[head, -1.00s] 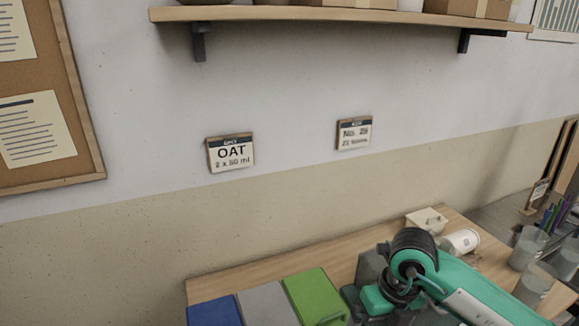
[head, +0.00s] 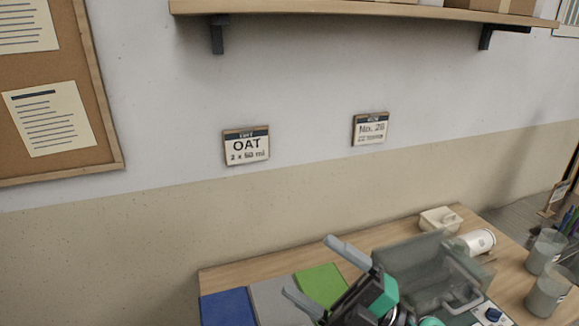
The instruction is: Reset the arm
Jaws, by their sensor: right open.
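My right gripper (head: 318,272) shows at the lower middle of the head view. Its two grey fingers are spread apart with nothing between them. It is above the lidded containers, in front of the green lid (head: 320,285) and the grey lid (head: 273,300). The rest of my right arm runs off the bottom edge. My left gripper is not in view.
A blue lid (head: 228,307) is at the table's left. Cups (head: 546,250) stand at right. Signs (head: 247,146) hang on the wall.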

